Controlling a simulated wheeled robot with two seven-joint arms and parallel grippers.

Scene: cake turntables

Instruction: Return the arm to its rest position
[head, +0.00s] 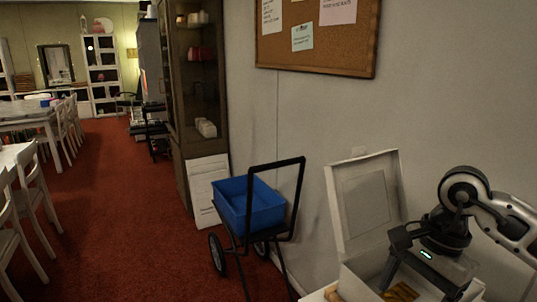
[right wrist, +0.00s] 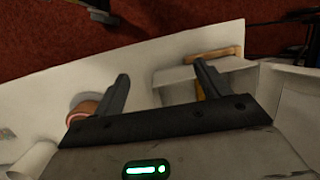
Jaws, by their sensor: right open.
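My right arm comes in from the right in the head view. My right gripper (head: 418,290) is open, fingers pointing down, in front of or over a white box (head: 366,205) with its lid raised. In the right wrist view the gripper (right wrist: 161,74) shows its two fingers wide apart with nothing held between them. Past the fingers is a white surface (right wrist: 150,62). My left gripper is not in view.
A round brown-rimmed item (right wrist: 84,110) and a white box-like thing with a wooden edge (right wrist: 212,54) lie near the fingers. A cart with a blue bin (head: 248,203) stands left of the box. A wall with a corkboard (head: 318,40) is behind. Red carpet (head: 120,200) is open at left.

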